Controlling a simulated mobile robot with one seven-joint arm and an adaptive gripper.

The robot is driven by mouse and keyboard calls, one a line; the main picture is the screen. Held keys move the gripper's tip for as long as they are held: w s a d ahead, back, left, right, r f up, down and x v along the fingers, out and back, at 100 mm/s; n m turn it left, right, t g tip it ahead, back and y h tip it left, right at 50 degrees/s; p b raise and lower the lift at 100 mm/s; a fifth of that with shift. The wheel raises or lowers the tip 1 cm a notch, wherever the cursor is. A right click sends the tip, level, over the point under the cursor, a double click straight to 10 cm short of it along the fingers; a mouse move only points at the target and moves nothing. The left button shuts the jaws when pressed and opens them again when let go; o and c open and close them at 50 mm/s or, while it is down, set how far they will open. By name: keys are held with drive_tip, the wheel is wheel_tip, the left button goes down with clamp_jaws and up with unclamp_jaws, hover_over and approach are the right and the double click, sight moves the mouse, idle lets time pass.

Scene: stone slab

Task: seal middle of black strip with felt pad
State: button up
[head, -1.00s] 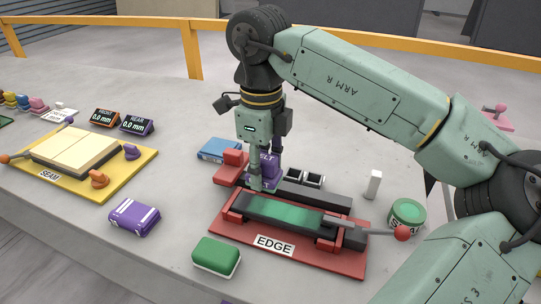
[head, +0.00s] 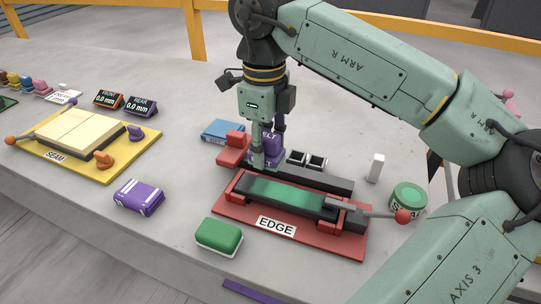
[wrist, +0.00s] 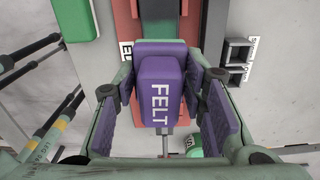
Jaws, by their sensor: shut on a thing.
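My gripper (head: 266,160) is shut on the purple felt pad (wrist: 161,84), a block marked FELT that sits between the purple finger pads. In the head view the felt pad (head: 269,147) shows behind the fingers. A black strip (head: 335,203) lies in the red EDGE fixture (head: 290,238). A green glossy layer (head: 282,193) shows along its left and middle part. My gripper is over or just behind the strip's left half. The felt pad's underside is hidden, so I cannot tell whether it touches the strip.
A red-knobbed lever (head: 403,216) sticks out right of the fixture, near a green-lidded tin (head: 408,196). A white block (head: 376,168) stands behind. A green-and-white block (head: 219,236) and a purple block (head: 139,197) lie in front. The yellow SEAM board (head: 120,165) is at left.

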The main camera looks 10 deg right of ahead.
sight(306, 200)
drive_tip(key=shift+w+f+b, duration=0.1)
drive_tip(key=shift+f+b, duration=2.4)
drive_tip(key=shift+f, duration=0.55)
drive_tip(key=shift+f+b, duration=0.9)
drive_tip(key=shift+f, duration=0.1)
drive_tip(key=shift+s+d+r, duration=0.1)
drive_tip(key=shift+s+d, duration=0.3)
drive_tip(key=shift+d, duration=0.25)
drive_tip(key=shift+s+d, duration=0.4)
drive_tip(key=shift+d, duration=0.2)
drive_tip(key=shift+s+d+b, duration=0.2)
drive_tip(key=shift+s+d, duration=0.15)
drive_tip(key=shift+d, duration=0.2)
drive_tip(key=shift+s+d+b, duration=0.15)
drive_tip(key=shift+s+d, duration=0.2)
drive_tip(key=shift+d, duration=0.2)
drive_tip(key=shift+s+d, duration=0.45)
drive_tip(key=shift+d, duration=0.25)
drive_tip(key=shift+s+d, duration=0.45)
drive_tip(key=shift+d, duration=0.25)
drive_tip(key=shift+f+b, duration=0.25)
drive_tip(key=shift+b, duration=0.2)
